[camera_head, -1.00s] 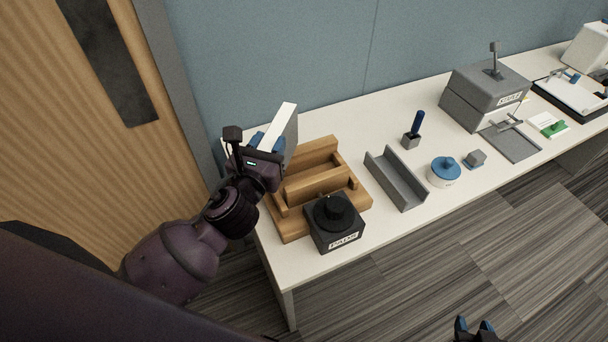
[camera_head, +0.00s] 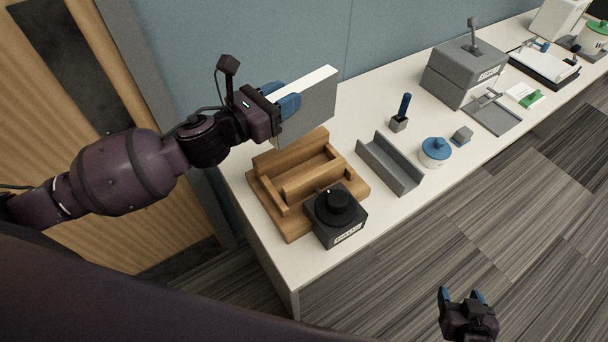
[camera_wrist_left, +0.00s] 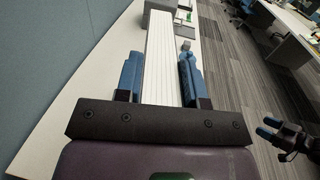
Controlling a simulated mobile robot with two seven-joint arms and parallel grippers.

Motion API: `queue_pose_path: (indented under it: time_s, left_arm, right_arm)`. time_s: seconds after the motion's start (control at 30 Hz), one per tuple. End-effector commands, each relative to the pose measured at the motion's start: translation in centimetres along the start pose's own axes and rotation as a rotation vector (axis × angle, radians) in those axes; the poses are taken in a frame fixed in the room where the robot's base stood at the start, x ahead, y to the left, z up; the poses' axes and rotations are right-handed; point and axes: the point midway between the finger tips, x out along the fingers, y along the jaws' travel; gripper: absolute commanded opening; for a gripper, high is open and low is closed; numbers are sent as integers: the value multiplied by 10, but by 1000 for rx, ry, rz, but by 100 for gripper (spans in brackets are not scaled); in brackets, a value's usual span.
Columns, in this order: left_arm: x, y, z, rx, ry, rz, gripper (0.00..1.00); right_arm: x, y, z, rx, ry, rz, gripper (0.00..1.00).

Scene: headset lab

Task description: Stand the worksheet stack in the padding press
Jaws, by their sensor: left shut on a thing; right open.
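The worksheet stack (camera_head: 308,104) is a white block of sheets with a grey face, held on edge. My left gripper (camera_head: 288,104) is shut on it, and the stack is in the air above the back of the wooden padding press. In the left wrist view the stack (camera_wrist_left: 161,70) runs between the two blue fingers. The padding press (camera_head: 268,188) is a wooden frame with a slot and a wooden bar, at the table's left end. Its slot looks empty. My right gripper (camera_head: 462,298) is open and empty, low over the floor in front of the table.
A black box with a round knob (camera_head: 336,214) stands at the press's front. A grey channel tray (camera_head: 390,164), a blue-lidded pot (camera_head: 435,152) and a blue-handled tool (camera_head: 401,112) stand to the right. A grey machine (camera_head: 464,74) is farther along. The blue wall panel is behind.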

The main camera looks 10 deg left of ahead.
Motion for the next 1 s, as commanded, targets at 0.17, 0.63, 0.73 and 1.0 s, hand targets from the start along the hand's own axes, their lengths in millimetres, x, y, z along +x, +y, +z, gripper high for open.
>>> queue_pose_path:
  time_s: [0.17, 0.63, 0.73, 1.0]
  left_arm:
    - [4, 4, 17, 5, -1, -115, 0]
    - [4, 6, -41, -7, 0, -152, 0]
    - [4, 6, -62, -7, 0, -153, 0]
    - [4, 6, -117, -4, -1, -152, 0]
  right_arm:
    - [-1, 0, 0, 0, -2, 1, 62]
    - [1, 0, 3, 0, -2, 1, 62]
    - [1, 0, 4, 0, -2, 1, 62]
    - [2, 0, 4, 0, 0, 0, 62]
